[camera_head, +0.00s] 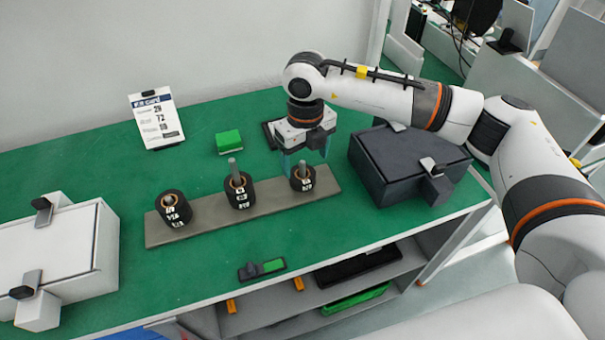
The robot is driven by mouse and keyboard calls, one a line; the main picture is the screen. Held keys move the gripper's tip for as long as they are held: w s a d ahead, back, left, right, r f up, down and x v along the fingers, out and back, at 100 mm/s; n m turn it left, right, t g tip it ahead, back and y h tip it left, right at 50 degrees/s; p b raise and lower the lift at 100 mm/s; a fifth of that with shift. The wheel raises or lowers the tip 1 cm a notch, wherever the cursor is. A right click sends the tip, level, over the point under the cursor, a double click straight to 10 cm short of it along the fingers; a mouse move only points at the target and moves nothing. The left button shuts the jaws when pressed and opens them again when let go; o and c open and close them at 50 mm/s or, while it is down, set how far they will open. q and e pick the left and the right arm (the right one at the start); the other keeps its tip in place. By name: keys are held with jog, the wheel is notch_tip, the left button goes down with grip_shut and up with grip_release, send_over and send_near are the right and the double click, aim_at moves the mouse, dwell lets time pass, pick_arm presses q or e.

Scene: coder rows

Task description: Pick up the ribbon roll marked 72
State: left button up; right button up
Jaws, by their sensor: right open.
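Three black ribbon rolls with brown cores stand on posts along a grey bar: a left roll (174,210), a middle roll (239,194) and a right roll (302,181). Each has white marks on its front, too small to read surely, so I cannot tell which is 72. A white card (157,119) at the back has a line that reads 72. My right gripper (304,160) is open, pointing down, just above and behind the right roll, with its bluish fingers near that roll's post. I cannot tell whether they touch it. My left gripper is out of view.
The grey bar (210,218) lies on a green table (200,270). A dark box (405,160) stands right of the gripper, a white box (62,255) at the left. A green block (229,142) lies behind the bar, a small black-and-green device (262,268) in front.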

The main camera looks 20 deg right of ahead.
aim_at(303, 172)
jog(key=shift+f, duration=0.4)
notch_tip(303, 172, down, 4)
jog(key=shift+w+a+f+p, duration=0.15)
jog(key=shift+f+p, duration=0.05)
jog(key=shift+p, duration=0.6)
jog(key=c, duration=1.1)
